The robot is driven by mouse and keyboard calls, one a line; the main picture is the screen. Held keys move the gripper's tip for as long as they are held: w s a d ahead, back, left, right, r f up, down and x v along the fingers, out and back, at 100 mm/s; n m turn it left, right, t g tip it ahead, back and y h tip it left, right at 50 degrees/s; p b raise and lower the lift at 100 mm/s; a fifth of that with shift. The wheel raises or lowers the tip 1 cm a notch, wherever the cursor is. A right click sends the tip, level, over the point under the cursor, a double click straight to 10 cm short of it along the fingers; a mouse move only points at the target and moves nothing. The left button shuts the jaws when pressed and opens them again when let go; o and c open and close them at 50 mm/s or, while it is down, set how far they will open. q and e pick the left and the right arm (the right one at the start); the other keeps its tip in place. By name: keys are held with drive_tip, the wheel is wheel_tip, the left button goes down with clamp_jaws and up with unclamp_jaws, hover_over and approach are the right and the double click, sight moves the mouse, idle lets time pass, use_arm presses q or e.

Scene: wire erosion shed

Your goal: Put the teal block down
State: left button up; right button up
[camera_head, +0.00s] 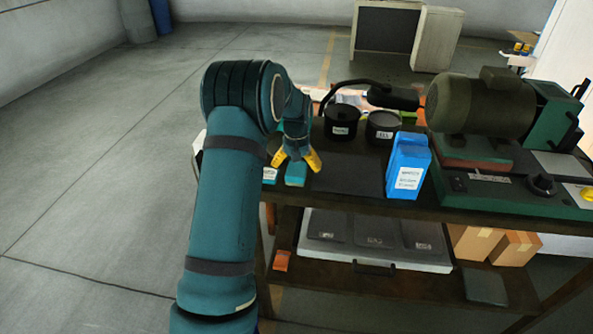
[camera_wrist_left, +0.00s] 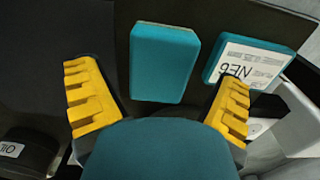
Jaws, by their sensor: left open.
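The plain teal block (camera_head: 296,173) lies on the dark bench top near its left end, just below my left gripper (camera_head: 296,162). My left gripper is open, with yellow fingers spread and pointing down. In the left wrist view the teal block (camera_wrist_left: 163,62) shows ahead of the gap between the fingers, with clear space on both sides, and neither finger appears to touch it. A second teal block with a white label (camera_wrist_left: 245,62) lies beside it; it also shows in the head view (camera_head: 269,175). My right gripper is not in view.
Two black pots (camera_head: 341,122) (camera_head: 382,127) stand behind the gripper. A blue labelled box (camera_head: 408,165) stands to the right, then a bench grinder-like machine (camera_head: 481,105). A dark bare patch of bench (camera_head: 350,176) lies between gripper and box. A lower shelf holds a grey case (camera_head: 375,258).

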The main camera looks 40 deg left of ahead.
sight(296, 169)
use_arm(q)
wheel_tip(296, 169, up, 11)
drive_tip(key=p, duration=0.1)
drive_tip(key=shift+f, duration=0.2)
idle(0.5)
